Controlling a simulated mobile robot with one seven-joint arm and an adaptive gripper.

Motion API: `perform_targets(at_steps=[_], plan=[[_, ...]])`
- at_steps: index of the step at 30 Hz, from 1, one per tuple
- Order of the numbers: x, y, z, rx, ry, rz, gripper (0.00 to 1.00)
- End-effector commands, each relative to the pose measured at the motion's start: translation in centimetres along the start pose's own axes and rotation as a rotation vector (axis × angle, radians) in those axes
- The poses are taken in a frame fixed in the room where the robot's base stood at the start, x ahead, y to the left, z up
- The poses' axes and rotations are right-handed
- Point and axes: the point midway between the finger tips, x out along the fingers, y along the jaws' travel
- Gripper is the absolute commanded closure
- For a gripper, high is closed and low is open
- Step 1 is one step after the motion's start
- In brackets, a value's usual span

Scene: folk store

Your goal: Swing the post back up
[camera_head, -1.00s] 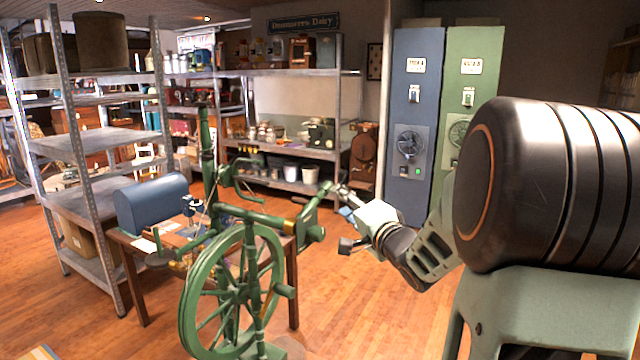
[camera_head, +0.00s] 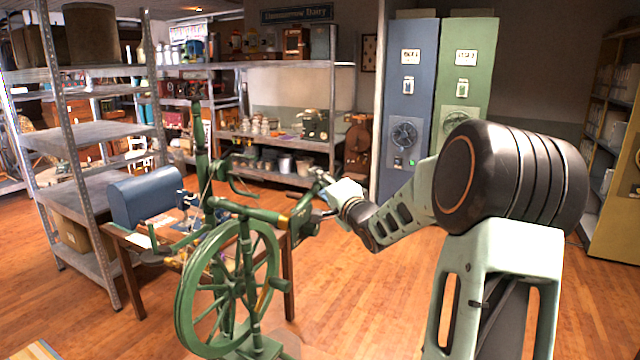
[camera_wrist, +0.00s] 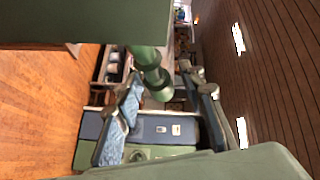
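A green spinning wheel (camera_head: 187,290) stands in the foreground of the head view. One slim green post (camera_head: 201,150) rises upright at its left end. A shorter green post (camera_head: 302,213) at its right end leans up and to the right. My gripper (camera_head: 318,178) is at the upper end of this leaning post; its fingers are small and partly lost against the green parts. In the wrist view, my gripper's two blue-padded fingers (camera_wrist: 165,130) are spread apart. A turned green post end (camera_wrist: 157,80) lies between them, with visible gaps.
A small wooden table (camera_head: 135,240) with a blue domed box (camera_head: 146,196) stands behind the wheel. Metal shelving (camera_head: 85,135) is at the left. Blue (camera_head: 407,110) and green (camera_head: 466,70) cabinets stand at the back. Wooden floor is open at the right.

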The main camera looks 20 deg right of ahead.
Motion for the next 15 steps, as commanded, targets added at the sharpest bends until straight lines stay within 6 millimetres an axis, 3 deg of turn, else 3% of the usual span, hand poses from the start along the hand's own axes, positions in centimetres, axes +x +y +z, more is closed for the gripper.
perform_targets(at_steps=[8,15], plan=[[0.09,0.04,0.00,0.000,0.000,0.001,0.65],[0.07,0.03,0.00,0.000,0.000,0.000,0.91]])
